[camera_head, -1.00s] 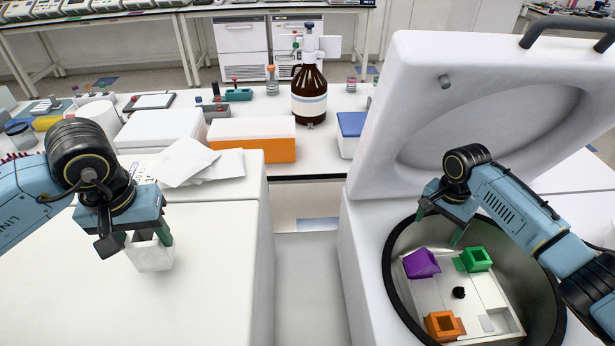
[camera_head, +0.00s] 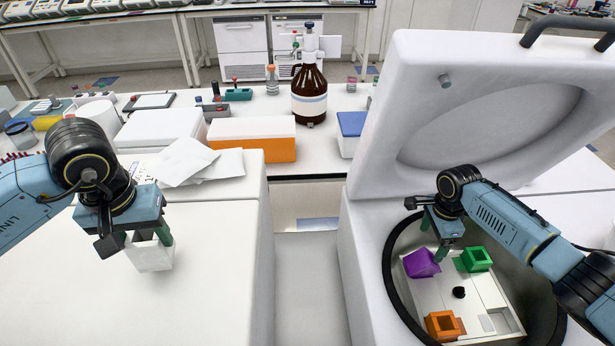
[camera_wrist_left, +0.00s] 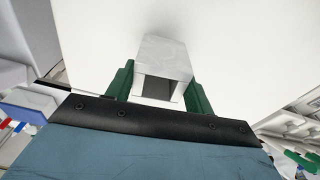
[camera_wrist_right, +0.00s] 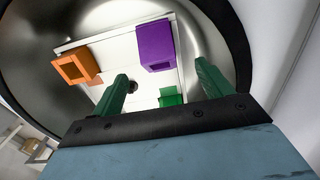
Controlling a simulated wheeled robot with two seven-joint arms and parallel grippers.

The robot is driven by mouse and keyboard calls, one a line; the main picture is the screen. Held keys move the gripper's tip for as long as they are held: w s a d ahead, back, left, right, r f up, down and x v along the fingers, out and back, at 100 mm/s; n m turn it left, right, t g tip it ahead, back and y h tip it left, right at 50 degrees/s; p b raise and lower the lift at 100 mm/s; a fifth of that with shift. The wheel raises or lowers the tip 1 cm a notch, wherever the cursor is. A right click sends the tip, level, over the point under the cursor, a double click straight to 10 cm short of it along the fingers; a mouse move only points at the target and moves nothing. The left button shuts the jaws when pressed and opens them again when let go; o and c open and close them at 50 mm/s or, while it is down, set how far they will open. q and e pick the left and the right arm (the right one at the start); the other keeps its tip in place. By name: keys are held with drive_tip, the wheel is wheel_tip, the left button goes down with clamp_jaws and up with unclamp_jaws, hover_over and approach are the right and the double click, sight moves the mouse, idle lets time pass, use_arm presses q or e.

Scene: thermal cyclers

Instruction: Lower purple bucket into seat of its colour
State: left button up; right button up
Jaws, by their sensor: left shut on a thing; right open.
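The purple bucket (camera_head: 421,263) sits tilted at the back left corner of the white rotor plate (camera_head: 445,292) inside the open centrifuge. It also shows in the right wrist view (camera_wrist_right: 155,46); whatever seat lies under it is hidden. My right gripper (camera_head: 432,246) is open and empty, just above and beside the purple bucket; its fingers (camera_wrist_right: 165,90) are apart, with the bucket beyond them. My left gripper (camera_head: 148,240) is shut on a white bucket (camera_head: 151,256) over the white surface at left, also seen in the left wrist view (camera_wrist_left: 164,60).
A green bucket (camera_head: 477,258) and an orange bucket (camera_head: 441,325) stand on the same plate, around a black hub (camera_head: 459,292). The round chamber wall (camera_head: 540,290) encloses them. The raised lid (camera_head: 480,110) stands behind my right arm.

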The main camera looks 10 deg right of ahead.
sight(425, 256)
drive_tip(key=f, duration=0.6)
drive_tip(key=shift+s+a+f, duration=0.1)
drive_tip(key=shift+s+f, duration=0.1)
drive_tip(key=shift+f, duration=0.05)
drive_tip(key=shift+r, duration=0.1)
clamp_jaws()
